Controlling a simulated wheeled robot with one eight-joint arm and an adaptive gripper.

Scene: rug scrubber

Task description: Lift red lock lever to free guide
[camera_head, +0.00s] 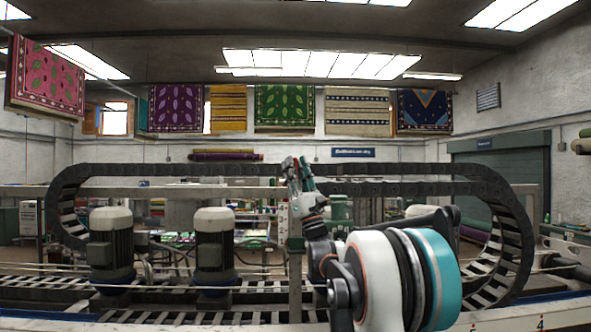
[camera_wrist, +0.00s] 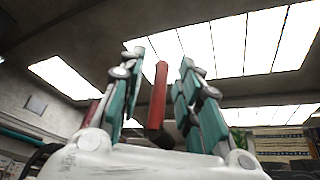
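The red lock lever (camera_wrist: 158,98) shows in the wrist view as a narrow red bar with a dark lower end. It stands nearly upright in the picture, between the two fingers of my gripper (camera_wrist: 163,62). The fingers are open, with a visible gap on each side of the lever, and I see no contact. In the head view my gripper (camera_head: 299,172) is raised near the middle, beside the long black cable chain (camera_head: 400,188). The lever is too small or hidden there to make out surely. The guide cannot be told apart clearly.
A pale upright post (camera_head: 295,265) stands just below my gripper in the head view. Two motors with white caps (camera_head: 213,245) stand to the left on the slatted machine bed (camera_head: 190,317). Patterned rugs (camera_head: 284,107) hang high at the back. Open air lies above the chain.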

